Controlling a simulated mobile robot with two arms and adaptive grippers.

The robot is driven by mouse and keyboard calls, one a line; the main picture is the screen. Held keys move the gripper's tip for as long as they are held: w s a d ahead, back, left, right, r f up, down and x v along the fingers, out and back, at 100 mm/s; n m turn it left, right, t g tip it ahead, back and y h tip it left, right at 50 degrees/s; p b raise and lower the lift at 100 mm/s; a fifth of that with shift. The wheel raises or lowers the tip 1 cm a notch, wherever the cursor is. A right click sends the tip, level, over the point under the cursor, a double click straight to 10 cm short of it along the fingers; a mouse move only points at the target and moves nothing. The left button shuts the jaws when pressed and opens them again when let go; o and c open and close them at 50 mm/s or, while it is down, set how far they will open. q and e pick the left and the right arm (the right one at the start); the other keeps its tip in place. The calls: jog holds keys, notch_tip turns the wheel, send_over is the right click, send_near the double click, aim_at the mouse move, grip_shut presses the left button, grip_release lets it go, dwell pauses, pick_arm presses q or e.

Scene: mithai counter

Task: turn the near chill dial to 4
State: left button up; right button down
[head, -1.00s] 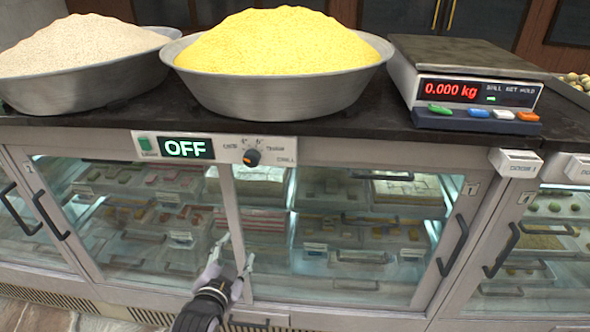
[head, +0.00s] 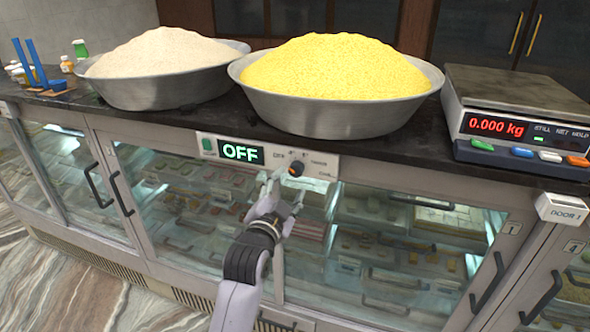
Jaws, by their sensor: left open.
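The near chill dial (head: 296,168) is a dark round knob with an orange mark, on a white control panel (head: 325,172) set in the counter's front edge. Small markings sit around it, too small to read surely. A green-lit display (head: 242,153) beside it reads OFF. My left gripper (head: 282,186) is open and empty, just below and left of the dial, fingers pointing up at the panel. Its fingertips look close to the dial; I cannot tell whether they touch it. My right gripper is not in view.
A steel bowl of yellow grains (head: 335,105) and a bowl of pale grains (head: 160,85) stand on the counter above. A scale (head: 515,115) reading 0.000 kg stands at right. Glass doors with black handles (head: 488,280) lie below. Bottles (head: 68,64) stand far left.

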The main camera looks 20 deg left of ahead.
aim_at(295, 172)
pick_arm(q)
jog(key=w+p, duration=0.1)
jog(key=w, duration=0.5)
jog(key=shift+w, duration=0.2)
jog(key=shift+c, duration=0.3)
jog(key=c, duration=1.1)
